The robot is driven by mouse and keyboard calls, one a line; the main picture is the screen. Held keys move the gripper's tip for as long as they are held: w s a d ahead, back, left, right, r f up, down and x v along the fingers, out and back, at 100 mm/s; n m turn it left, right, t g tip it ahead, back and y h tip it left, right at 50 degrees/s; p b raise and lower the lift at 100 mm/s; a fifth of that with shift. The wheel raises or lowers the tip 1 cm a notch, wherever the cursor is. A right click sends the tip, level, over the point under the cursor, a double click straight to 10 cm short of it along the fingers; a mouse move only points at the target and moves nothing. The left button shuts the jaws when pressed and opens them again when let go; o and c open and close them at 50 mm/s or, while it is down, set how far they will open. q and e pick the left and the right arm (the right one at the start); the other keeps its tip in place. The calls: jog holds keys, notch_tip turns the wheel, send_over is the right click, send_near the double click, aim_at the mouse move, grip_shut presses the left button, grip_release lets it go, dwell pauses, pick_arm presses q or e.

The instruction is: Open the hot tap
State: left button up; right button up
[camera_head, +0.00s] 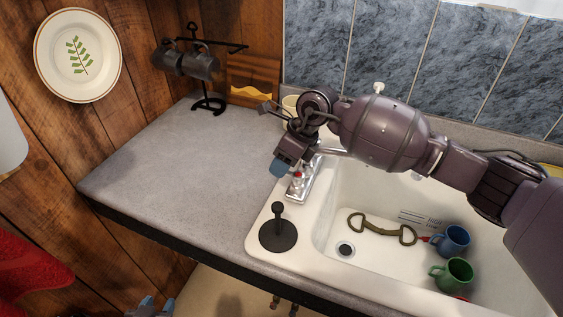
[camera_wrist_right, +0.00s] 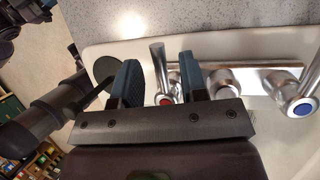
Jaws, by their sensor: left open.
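The hot tap has a chrome lever (camera_wrist_right: 158,66) and a red marker (camera_wrist_right: 166,100). In the head view its red-marked part (camera_head: 297,178) shows on the chrome tap base at the sink's left rim. My right gripper (camera_wrist_right: 160,80) is open, with its blue fingers on either side of the lever and visible gaps between; contact cannot be seen. In the head view the right gripper (camera_head: 282,164) hangs over the tap, partly hiding it. The cold tap (camera_wrist_right: 302,106), marked blue, is to the right. My left gripper (camera_head: 150,307) is at the bottom edge, open and partly cut off.
The white sink (camera_head: 380,255) holds a blue mug (camera_head: 453,241), a green mug (camera_head: 455,273) and a brass-coloured double-looped object (camera_head: 380,230). A black disc with a post (camera_head: 278,236) stands on the rim.

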jog(key=shift+a+f, duration=0.15)
jog(key=shift+f, duration=0.1)
jog(key=shift+c, duration=0.3)
grip_shut()
pick_arm(q)
jog(key=shift+s, duration=0.1)
jog(key=shift+f, duration=0.2)
